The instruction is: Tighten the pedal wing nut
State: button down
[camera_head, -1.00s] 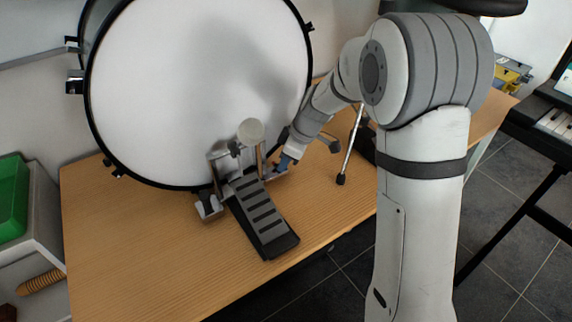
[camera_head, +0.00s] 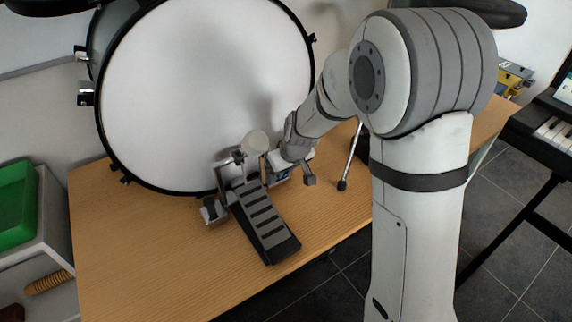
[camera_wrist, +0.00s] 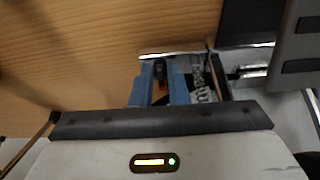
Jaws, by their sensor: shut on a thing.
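The drum pedal (camera_head: 262,218) stands on the wooden table in front of the bass drum, with its ridged footboard sloping toward the front. My gripper (camera_head: 282,172) is low at the right side of the pedal frame, close to the drum's lower rim. In the wrist view, the blue fingers of my gripper (camera_wrist: 160,78) are shut on a small dark part, the wing nut (camera_wrist: 160,68), beside the metal pedal frame (camera_wrist: 225,72). The fingers hide most of the nut, and its wing angle cannot be told. The nut is hidden in the head view.
The bass drum (camera_head: 205,95) stands behind the pedal, and a drum leg (camera_head: 351,160) is to the right of my gripper. The wooden table (camera_head: 150,260) is clear at front left. A green bin (camera_head: 16,205) is at left and a keyboard (camera_head: 556,125) at right.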

jog(key=shift+w+r, duration=0.2)
dwell(0.4)
jog(key=c, duration=1.4)
grip_release()
jog(key=shift+s+f, duration=0.1)
jog(key=shift+f, duration=0.05)
jog(key=p+v, duration=0.1)
jog(key=v, duration=0.6)
jog(key=shift+s+r+p, duration=0.15)
jog(key=shift+r+p, duration=0.2)
